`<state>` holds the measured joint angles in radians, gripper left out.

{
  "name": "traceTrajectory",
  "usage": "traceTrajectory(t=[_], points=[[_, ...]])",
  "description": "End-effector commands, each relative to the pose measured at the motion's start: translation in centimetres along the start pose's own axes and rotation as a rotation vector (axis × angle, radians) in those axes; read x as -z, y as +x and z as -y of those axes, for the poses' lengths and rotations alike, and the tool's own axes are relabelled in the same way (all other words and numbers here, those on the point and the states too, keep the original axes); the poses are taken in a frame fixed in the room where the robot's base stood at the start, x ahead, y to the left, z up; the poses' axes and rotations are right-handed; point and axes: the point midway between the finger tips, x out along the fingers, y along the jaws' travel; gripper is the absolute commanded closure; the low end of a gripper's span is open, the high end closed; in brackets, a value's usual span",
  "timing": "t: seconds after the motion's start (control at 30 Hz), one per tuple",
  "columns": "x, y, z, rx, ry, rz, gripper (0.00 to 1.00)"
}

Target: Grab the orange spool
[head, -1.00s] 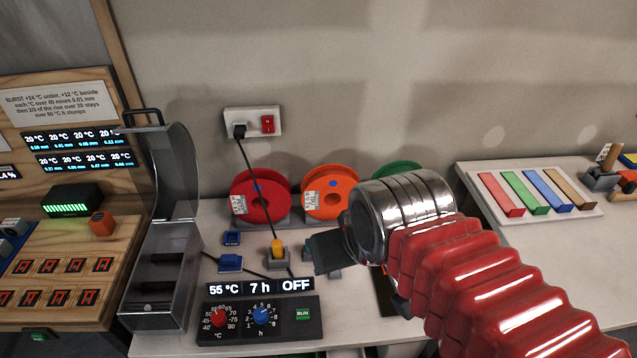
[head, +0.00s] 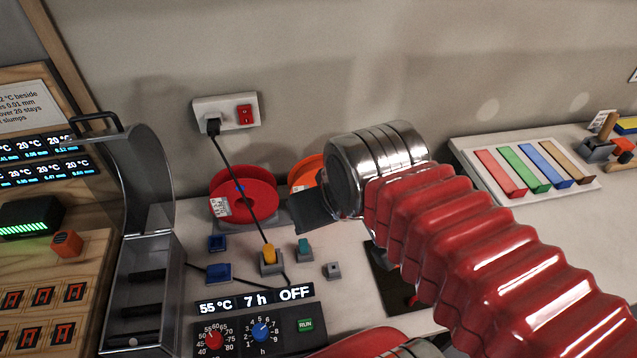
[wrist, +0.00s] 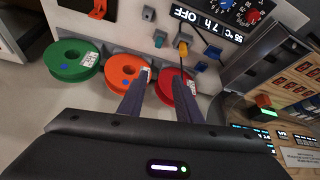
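The orange spool (wrist: 118,64) stands between the green and red spools in the wrist view, with a white label on its side. In the head view only a sliver of the orange spool (head: 302,173) shows, the rest hidden behind my arm's metal wrist. My gripper (wrist: 161,78) is open and empty in the wrist view. One finger overlaps the orange spool's edge in the picture, the other the red spool's; whether they touch I cannot tell. In the head view my gripper (head: 314,214) shows a dark finger in front of the spools.
The red spool (head: 243,197) stands left of the orange one. The green spool (wrist: 72,60) shows in the wrist view. A dryer panel (head: 258,325), switches and a cable lie in front. A clear-lidded box (head: 150,275) stands left. Colour sample strips (head: 525,170) lie right.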

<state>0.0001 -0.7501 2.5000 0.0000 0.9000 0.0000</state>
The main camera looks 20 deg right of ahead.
Motion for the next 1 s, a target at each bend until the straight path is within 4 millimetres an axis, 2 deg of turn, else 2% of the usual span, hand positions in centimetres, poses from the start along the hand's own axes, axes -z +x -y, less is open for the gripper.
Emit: traceTrajectory(t=[0.1,0.37,0.6,1.0], points=[[0.0,0.0,0.0,0.0,0.0,0.0,0.68],[0.4,0.1,-0.1,0.007,0.038,0.025,0.5],[1.7,0.8,-0.7,0.032,0.18,0.115,0.34],[4.8,2.6,-1.3,0.091,0.464,0.291,0.34]])
